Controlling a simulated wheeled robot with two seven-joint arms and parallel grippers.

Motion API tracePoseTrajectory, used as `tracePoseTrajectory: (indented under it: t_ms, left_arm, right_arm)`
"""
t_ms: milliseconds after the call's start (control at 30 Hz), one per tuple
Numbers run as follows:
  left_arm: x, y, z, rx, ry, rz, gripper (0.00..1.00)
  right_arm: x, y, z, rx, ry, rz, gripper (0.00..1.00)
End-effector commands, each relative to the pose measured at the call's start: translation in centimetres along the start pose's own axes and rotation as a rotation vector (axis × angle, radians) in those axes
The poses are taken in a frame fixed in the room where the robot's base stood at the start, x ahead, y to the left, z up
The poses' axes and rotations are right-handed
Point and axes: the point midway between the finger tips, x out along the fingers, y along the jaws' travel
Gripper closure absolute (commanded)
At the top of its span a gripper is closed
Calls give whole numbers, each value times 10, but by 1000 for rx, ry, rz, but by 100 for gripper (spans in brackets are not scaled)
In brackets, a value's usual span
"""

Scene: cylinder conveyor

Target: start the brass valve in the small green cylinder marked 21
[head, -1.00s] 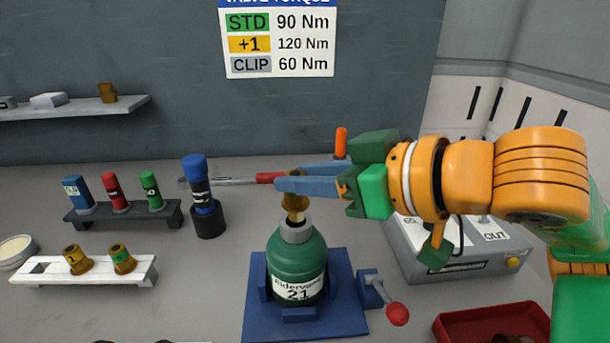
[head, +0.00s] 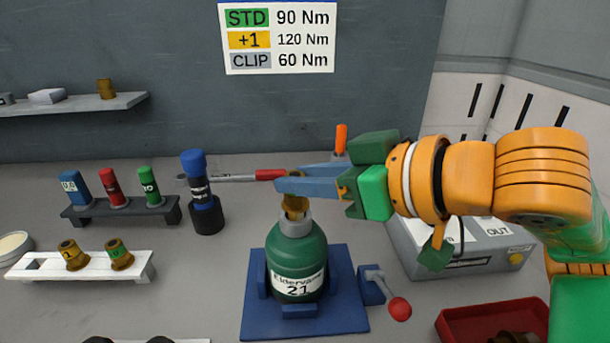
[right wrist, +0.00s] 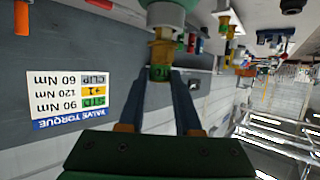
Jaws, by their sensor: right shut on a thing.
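The small green cylinder (head: 297,262) marked 21 stands upright in a blue clamp base (head: 345,318) with a red-knobbed lever (head: 399,309). My right gripper (head: 282,183) is shut on the brass valve (head: 295,207), directly above the cylinder's grey neck. The valve is upright, and its lower end meets the neck opening; how deep it sits is hidden. In the right wrist view, the brass valve (right wrist: 162,55) with a green band sits between the fingers, against the neck. My left gripper is not in view.
A white rack (head: 95,267) holds two brass valves at left. Behind it are a dark rack (head: 125,212) with coloured bottles and a blue bottle (head: 197,180) in a black holder. A grey box (head: 470,250) and red tray (head: 480,315) are at right.

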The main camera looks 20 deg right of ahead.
Motion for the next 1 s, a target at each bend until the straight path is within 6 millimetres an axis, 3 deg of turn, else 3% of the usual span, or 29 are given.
tracePoseTrajectory:
  t_ms: [167, 200, 300, 667, 1000]
  left_arm:
    - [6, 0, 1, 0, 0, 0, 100]
    - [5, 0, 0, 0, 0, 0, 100]
    - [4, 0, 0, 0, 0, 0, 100]
    - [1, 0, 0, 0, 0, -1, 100]
    - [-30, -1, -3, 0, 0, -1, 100]
  right_arm:
    - [2, 0, 5, 0, 1, 0, 100]
    - [2, 0, 4, 0, 1, 0, 59]
    - [2, 0, 4, 0, 0, 0, 32]
    - [0, 0, 1, 0, -1, 0, 32]
    - [-12, 0, -31, 0, -1, -1, 32]
